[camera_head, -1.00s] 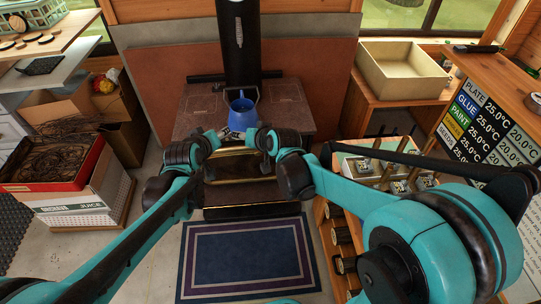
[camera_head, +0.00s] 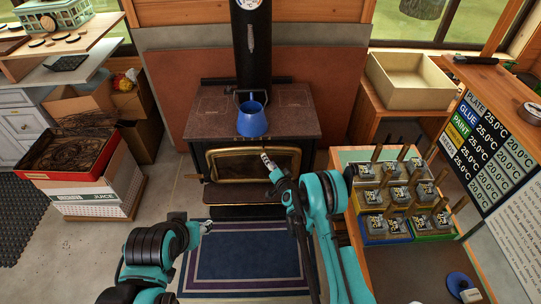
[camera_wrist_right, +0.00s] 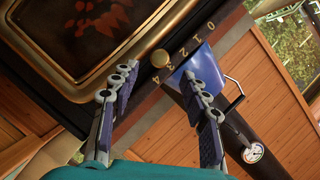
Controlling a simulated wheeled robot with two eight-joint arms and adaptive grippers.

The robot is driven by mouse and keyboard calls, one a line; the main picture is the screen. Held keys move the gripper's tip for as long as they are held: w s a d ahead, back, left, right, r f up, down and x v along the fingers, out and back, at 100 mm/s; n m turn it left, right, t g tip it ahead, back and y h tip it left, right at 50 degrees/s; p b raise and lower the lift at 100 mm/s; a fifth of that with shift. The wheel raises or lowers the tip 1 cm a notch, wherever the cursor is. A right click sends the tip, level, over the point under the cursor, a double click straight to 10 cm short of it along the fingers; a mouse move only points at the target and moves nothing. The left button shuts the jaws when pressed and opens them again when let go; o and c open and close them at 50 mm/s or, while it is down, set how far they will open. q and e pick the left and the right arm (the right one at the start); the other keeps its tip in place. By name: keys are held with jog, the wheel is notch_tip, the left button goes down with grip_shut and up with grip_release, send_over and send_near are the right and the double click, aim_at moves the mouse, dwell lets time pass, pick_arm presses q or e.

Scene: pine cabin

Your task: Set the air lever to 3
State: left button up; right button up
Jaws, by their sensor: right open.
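The black stove (camera_head: 292,104) stands at the centre back of the head view, its brass-framed glass door (camera_head: 235,164) facing me. In the right wrist view, a round brass lever knob (camera_wrist_right: 160,58) sits beside the number scale (camera_wrist_right: 184,50), which runs 0 to 4. The knob appears near 3 to 4; its exact setting is unclear. My right gripper (camera_head: 267,160) is in front of the stove door; its open fingers (camera_wrist_right: 165,100) point toward the knob, with nothing between them. My left gripper (camera_head: 207,227) is low, above the mat; its jaw opening is unclear.
A blue pot (camera_head: 252,120) stands on the stove top, in front of the black flue (camera_head: 251,50). Stacked boxes (camera_head: 95,190) are at the left. The blue mat (camera_head: 245,265) lies before the stove.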

jog(key=b+x, duration=0.2)
jog(key=x, duration=0.5)
jog(key=shift+w+a+f, duration=0.1)
jog(key=shift+w+f, duration=0.1)
jog(key=shift+w, duration=0.1)
grip_shut()
